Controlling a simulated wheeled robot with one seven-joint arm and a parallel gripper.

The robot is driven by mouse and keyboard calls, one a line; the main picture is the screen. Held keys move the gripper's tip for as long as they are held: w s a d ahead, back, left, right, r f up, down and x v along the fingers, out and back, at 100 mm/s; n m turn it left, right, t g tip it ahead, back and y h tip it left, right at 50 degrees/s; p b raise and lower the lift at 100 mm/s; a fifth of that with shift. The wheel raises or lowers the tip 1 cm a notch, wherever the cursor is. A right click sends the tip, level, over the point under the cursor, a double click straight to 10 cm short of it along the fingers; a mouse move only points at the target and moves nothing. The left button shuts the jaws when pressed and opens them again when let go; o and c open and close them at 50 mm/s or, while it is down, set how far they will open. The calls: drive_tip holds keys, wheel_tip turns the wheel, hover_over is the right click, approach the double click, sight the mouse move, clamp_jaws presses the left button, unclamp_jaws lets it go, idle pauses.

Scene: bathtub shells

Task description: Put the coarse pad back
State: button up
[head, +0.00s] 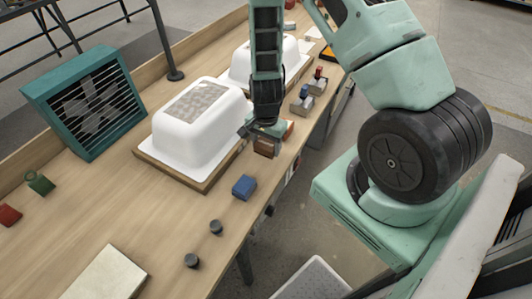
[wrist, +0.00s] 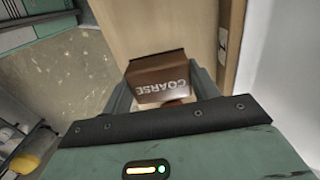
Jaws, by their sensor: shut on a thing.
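The coarse pad (wrist: 158,78) is a brown block with COARSE lettered on it, upside down in the wrist view. My gripper (wrist: 158,92) is shut on it, one finger on each side. In the head view the brown pad (head: 265,147) shows under my gripper (head: 264,134), near the bench's front edge and just right of the near white tub shell. I cannot tell whether the pad touches the bench top. My gripper hides part of it.
The near white tub shell (head: 196,137) sits on a wooden board (head: 180,173); another shell (head: 239,66) stands behind. A blue block (head: 244,187) and two dark knobs (head: 215,227) lie nearer. An orange piece (head: 289,128) is beside my gripper. A teal fan box (head: 90,105) stands left.

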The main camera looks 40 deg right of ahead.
sight(266, 160)
drive_tip(key=shift+f+p, duration=0.4)
drive_tip(key=shift+f, duration=1.8)
drive_tip(key=shift+f, duration=0.2)
drive_tip(key=o, duration=1)
drive_tip(key=shift+r, duration=0.1)
